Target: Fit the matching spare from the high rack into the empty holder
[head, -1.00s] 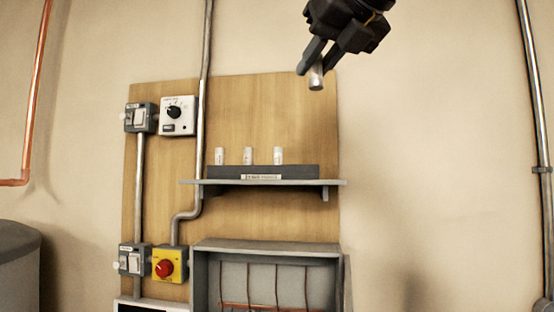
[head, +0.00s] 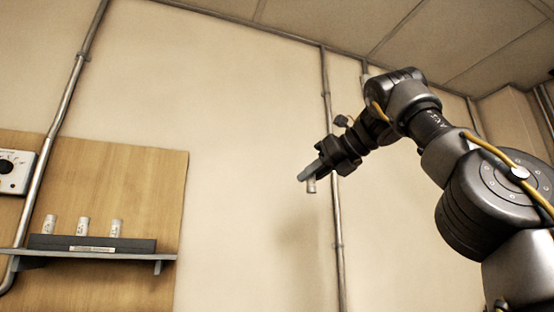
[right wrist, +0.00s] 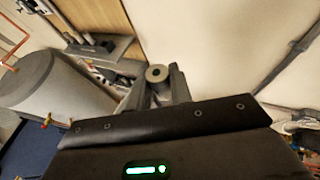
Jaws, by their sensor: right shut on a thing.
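My right gripper (head: 308,174) is shut on a small pale grey cylindrical spare (head: 311,186), which hangs below the fingertips in front of the bare wall. In the right wrist view the spare (right wrist: 156,73) shows its round end with a dark hole, between the two fingers (right wrist: 158,88). The high rack (head: 92,244) is a dark block on a shelf at the left of the head view. Three pale cylinders stand upright in it: left (head: 50,224), middle (head: 82,226) and right (head: 116,228). The empty holder is not visible in the head view. My left gripper is not in view.
The shelf (head: 120,255) is fixed to a wooden board (head: 150,180). A control box with a black dial (head: 14,172) and a conduit (head: 60,110) are beside it. A vertical pipe (head: 338,255) runs behind my right arm. In the right wrist view a grey tank (right wrist: 55,95) stands at left.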

